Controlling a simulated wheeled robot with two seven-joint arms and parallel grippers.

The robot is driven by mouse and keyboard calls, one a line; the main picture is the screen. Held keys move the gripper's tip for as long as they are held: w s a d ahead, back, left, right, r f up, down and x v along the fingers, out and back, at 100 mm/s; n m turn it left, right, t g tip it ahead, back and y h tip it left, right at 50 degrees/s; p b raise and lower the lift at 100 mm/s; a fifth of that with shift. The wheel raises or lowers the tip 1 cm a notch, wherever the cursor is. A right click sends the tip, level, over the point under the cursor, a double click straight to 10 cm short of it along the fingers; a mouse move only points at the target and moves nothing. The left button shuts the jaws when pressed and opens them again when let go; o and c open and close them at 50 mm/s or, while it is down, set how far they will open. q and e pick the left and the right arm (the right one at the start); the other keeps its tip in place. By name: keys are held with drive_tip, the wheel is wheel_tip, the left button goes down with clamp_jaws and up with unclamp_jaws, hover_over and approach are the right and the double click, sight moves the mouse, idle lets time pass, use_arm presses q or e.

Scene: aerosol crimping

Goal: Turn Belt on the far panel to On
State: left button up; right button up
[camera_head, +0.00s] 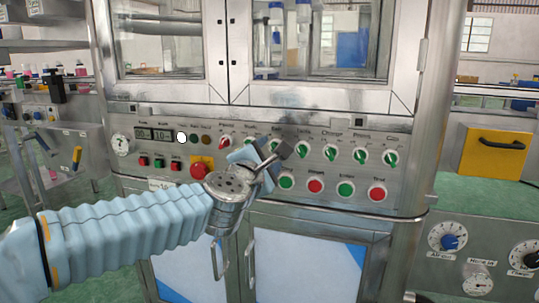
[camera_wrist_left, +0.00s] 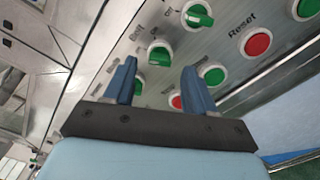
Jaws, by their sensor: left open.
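The far panel (camera_head: 319,152) is a steel front with a row of rotary switches under small labels. The Belt switch (camera_wrist_left: 160,53) is a green knob with a white ring, under its Belt label in the left wrist view. In the head view my gripper covers most of it. I cannot tell its setting clearly. My left gripper (camera_head: 268,156) is in front of the panel; its blue fingers (camera_wrist_left: 160,82) are open and empty. The Belt switch shows between and beyond the fingertips, apparently untouched. Another green switch (camera_wrist_left: 137,84) is partly behind one finger. My right gripper is not in view.
A red power switch (camera_head: 225,142) is left of the gripper, above a red emergency button (camera_head: 201,168). More green switches (camera_head: 330,153) run to the right. Green and red push buttons (camera_head: 316,186) lie below. A yellow box (camera_head: 494,155) stands at right.

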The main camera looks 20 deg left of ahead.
use_arm(q)
drive_tip(key=shift+w, duration=1.2)
clamp_jaws()
